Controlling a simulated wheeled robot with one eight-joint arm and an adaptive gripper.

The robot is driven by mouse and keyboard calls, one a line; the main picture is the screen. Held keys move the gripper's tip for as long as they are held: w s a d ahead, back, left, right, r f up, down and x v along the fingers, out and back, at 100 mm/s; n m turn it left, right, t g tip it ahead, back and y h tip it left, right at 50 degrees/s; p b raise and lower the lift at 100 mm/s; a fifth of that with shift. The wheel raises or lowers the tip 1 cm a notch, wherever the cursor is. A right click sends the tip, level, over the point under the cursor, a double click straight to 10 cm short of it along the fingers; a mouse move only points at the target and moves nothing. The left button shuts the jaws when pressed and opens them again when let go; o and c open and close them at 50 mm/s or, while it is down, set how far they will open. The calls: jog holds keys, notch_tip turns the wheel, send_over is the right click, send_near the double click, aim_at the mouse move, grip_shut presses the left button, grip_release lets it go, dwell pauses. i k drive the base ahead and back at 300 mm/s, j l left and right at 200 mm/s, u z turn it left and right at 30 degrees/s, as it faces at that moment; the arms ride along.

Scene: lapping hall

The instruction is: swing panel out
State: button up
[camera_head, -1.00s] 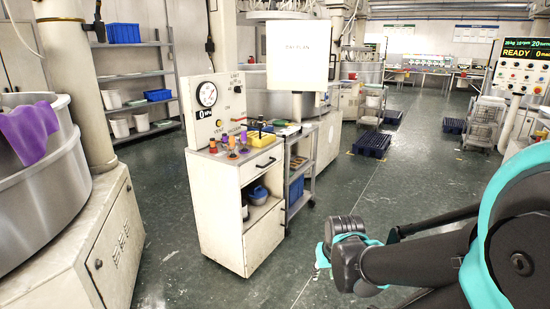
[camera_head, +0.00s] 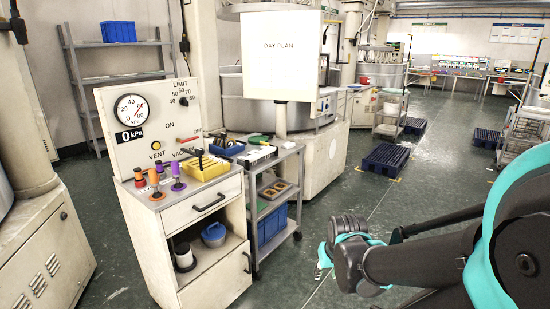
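A white flat panel marked DAY PLAN (camera_head: 280,75) stands upright behind the cart, in front of a large metal drum. A second white upright panel (camera_head: 158,122), with a gauge, LIMIT dial and VENT and VAC controls, stands on the back of a white cabinet. I cannot tell which one the task means. My gripper (camera_head: 321,262) is at the lower middle right, low over the floor, well apart from both panels. My wrist hides most of it, so its opening does not show.
The white cabinet (camera_head: 200,212) carries colored-handled tools and a yellow tray (camera_head: 206,167). A grey cart (camera_head: 274,206) stands beside it. Dark pallets (camera_head: 384,157) lie on the floor farther back. Green floor (camera_head: 345,200) is clear between cart and arm.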

aim_at(282, 54)
jog(key=i+l, duration=0.3)
jog(key=l, duration=0.15)
jog(key=i+l, duration=0.35)
jog(key=i+l+u, duration=0.1)
jog(key=i+l, duration=0.2)
jog(key=l, duration=0.2)
jog(key=i+l, duration=0.3)
jog(key=l, duration=0.15)
